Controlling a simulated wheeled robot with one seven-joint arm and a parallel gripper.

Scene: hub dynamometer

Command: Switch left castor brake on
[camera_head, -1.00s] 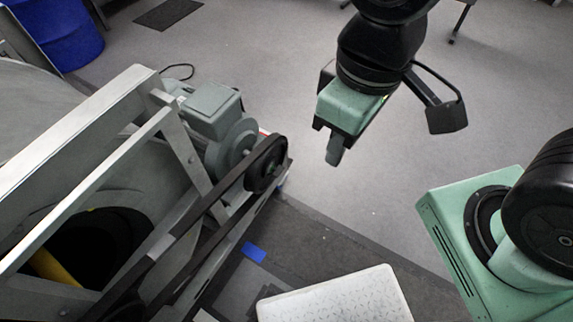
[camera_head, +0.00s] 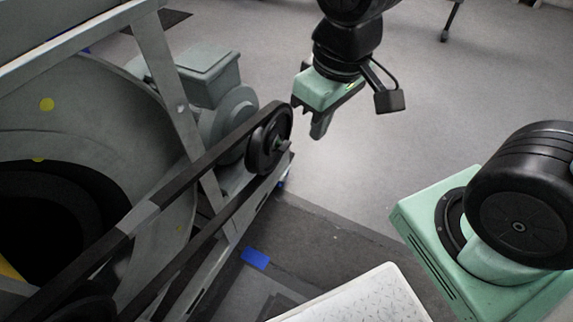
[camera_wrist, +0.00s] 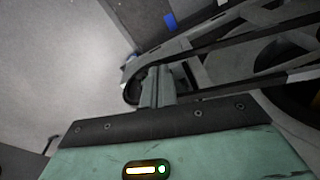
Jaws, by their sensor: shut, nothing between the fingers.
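I cannot make out a castor or brake lever clearly in either view. The dynamometer's grey frame (camera_head: 178,100) fills the left of the head view. A small blue-and-white detail (camera_head: 281,184) shows low at its near end, too small to identify. My gripper (camera_head: 318,128) is shut and empty, pointing down over open floor to the right of the black belt pulley (camera_head: 268,140). In the wrist view my shut fingers (camera_wrist: 158,78) appear in front of the pulley end of the frame, apparently without contact, though the gap is hard to judge.
A grey motor (camera_head: 207,75) sits behind the pulley, and a black belt (camera_head: 170,190) runs down-left from it. A blue patch (camera_head: 255,258) lies on the dark floor mat. A pale tread plate (camera_head: 365,300) is at the bottom.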

